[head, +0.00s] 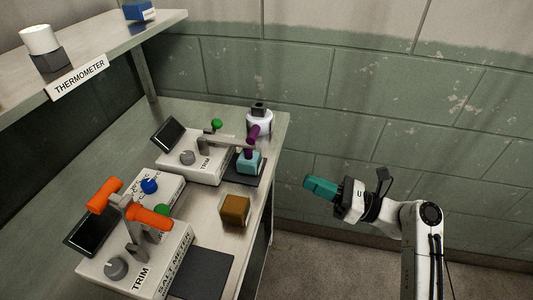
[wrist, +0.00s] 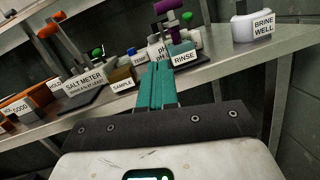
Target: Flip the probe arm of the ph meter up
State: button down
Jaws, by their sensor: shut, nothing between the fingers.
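The pH meter (head: 188,165) is a white box with a dark screen, a grey knob and a green knob, at the back of the bench. Its grey probe arm (head: 220,143) reaches right, roughly level, with a purple grip (head: 253,132) and purple probe over the light-blue rinse cup (head: 250,163). The wrist view shows the purple probe (wrist: 174,28) above the cup; whether its tip is inside is unclear. My gripper (head: 309,183) has teal fingers, shut and empty, off the bench's right edge and apart from the meter. The fingers also show in the wrist view (wrist: 157,72).
The salt meter (head: 150,262) with an orange-handled arm (head: 148,217) stands in front. A brown sample block (head: 235,210) sits near the bench edge. A white brine well (head: 262,122) stands at the back corner. A shelf (head: 110,45) overhangs the left.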

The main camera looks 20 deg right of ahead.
jog(key=shift+w+a, duration=0.1)
jog(key=r+p+x, duration=0.1)
jog(key=r+x, duration=0.1)
jog(key=x, duration=1)
jog(key=shift+w+r+p, duration=0.2)
jog(key=shift+r+p, duration=0.1)
jog(key=shift+r, duration=0.1)
